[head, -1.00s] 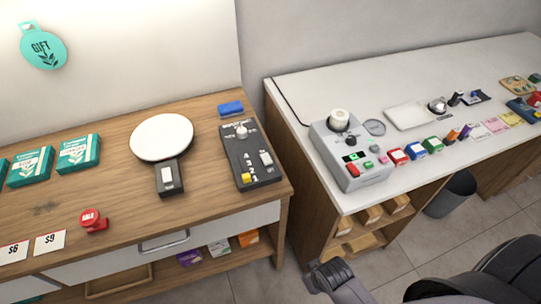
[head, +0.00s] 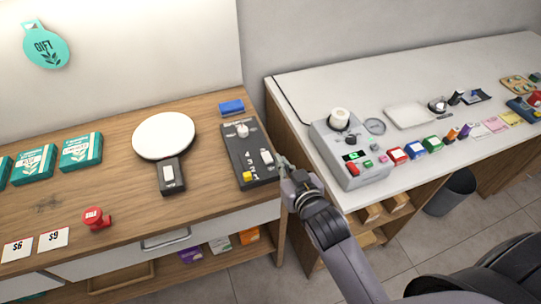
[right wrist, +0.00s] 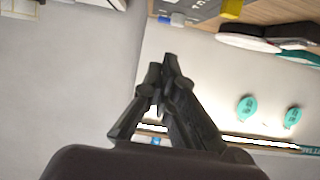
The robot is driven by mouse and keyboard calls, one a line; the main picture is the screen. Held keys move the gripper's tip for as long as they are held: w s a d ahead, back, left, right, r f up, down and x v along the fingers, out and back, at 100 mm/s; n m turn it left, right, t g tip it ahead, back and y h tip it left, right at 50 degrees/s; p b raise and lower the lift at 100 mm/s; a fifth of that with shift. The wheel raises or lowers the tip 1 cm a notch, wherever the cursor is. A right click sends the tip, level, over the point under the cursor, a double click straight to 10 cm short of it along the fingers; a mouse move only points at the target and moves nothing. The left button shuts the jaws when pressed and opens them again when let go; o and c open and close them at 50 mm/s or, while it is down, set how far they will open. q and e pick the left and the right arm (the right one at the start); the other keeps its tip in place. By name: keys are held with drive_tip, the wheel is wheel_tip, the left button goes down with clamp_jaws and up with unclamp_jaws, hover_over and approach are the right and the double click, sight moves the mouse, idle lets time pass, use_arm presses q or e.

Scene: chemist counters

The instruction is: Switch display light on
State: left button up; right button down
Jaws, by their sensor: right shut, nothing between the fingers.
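A dark control panel (head: 236,140) lies on the right end of the wooden counter. It carries a pale knob (head: 242,130), a white rocker switch (head: 267,157) and a yellow button (head: 247,176). I cannot read which control is the display light's. A round white disc (head: 164,134) with a dark base and a white switch (head: 168,173) lies to its left. My right gripper (head: 284,164) is shut and empty, just right of the panel near the rocker; I cannot tell if it touches. The right wrist view shows its closed fingertips (right wrist: 172,62) below part of the panel (right wrist: 197,9).
A grey device (head: 325,137) with a white dial and coloured buttons stands on the white counter (head: 370,95) to the right. A blue block (head: 231,107) lies behind the panel. Teal boxes (head: 81,152) and a red sale stamp (head: 95,217) are on the left. A gap separates the counters.

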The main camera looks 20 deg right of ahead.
drive_tip(key=shift+w, duration=0.1)
drive_tip(key=p, duration=0.2)
hover_over(270, 162)
wheel_tip(270, 162, down, 3)
drive_tip(key=f, duration=0.2)
drive_tip(key=shift+s+f+p, duration=0.25)
drive_tip(key=shift+f+p, duration=0.1)
drive_tip(key=shift+f, duration=0.05)
drive_tip(key=shift+s+f, duration=0.1)
drive_tip(key=shift+f, duration=0.6)
